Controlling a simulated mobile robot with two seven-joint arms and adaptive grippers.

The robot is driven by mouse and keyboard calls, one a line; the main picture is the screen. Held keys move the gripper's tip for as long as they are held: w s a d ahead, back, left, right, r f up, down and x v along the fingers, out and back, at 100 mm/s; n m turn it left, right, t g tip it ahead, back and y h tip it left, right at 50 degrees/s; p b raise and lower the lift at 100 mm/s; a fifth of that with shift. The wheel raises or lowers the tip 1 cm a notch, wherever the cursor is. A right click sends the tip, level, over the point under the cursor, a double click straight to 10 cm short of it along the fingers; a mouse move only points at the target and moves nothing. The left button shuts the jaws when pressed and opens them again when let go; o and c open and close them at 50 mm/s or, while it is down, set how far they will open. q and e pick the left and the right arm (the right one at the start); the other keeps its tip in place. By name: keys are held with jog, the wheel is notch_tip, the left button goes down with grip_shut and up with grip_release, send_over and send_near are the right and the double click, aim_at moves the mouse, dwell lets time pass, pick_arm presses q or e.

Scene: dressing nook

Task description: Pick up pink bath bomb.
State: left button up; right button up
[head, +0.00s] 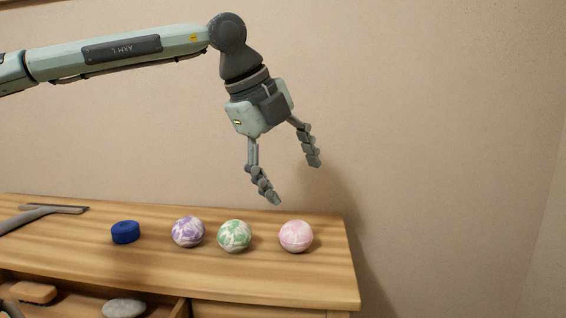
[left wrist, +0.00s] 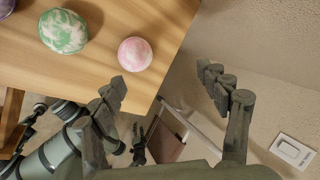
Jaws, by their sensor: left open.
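The pink bath bomb (head: 296,236) is a pink and white marbled ball on the wooden top (head: 250,282), near its right end. In the left wrist view the pink bath bomb (left wrist: 135,54) lies above and left of the gap between the fingers. My left gripper (head: 296,184) is open and empty, above the pink bath bomb and clear of it, with its fingers pointing down and to the right. The left gripper (left wrist: 162,76) also shows in its wrist view. A small dark shape low in that view may be my right gripper, too small to read.
A green and white ball (head: 234,235), a purple and white ball (head: 188,231) and a blue round item (head: 125,232) stand left of the pink one. A squeegee (head: 45,210) lies far left. An open drawer below holds a grey stone (head: 124,308) and a brown-orange block (head: 33,292).

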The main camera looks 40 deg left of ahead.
pick_arm(q)
jog(key=n+g, duration=0.1)
send_over(292, 224)
jog(key=s, duration=0.2)
notch_tip(292, 224, down, 4)
jog(key=shift+n+y, duration=0.3)
jog(key=shift+y, duration=0.1)
jog(key=x, duration=0.3)
jog(key=p+x, duration=0.1)
jog(key=x, duration=0.3)
jog(key=shift+s+a+f, duration=0.15)
jog(key=shift+f, duration=0.1)
pick_arm(e)
jog(key=shift+s+d+f+g+h, duration=0.3)
jog(key=shift+s+d+f, duration=0.7)
jog(key=shift+s+d, duration=0.1)
pick_arm(q)
jog(key=shift+r, duration=0.1)
jog(key=c, duration=1.3)
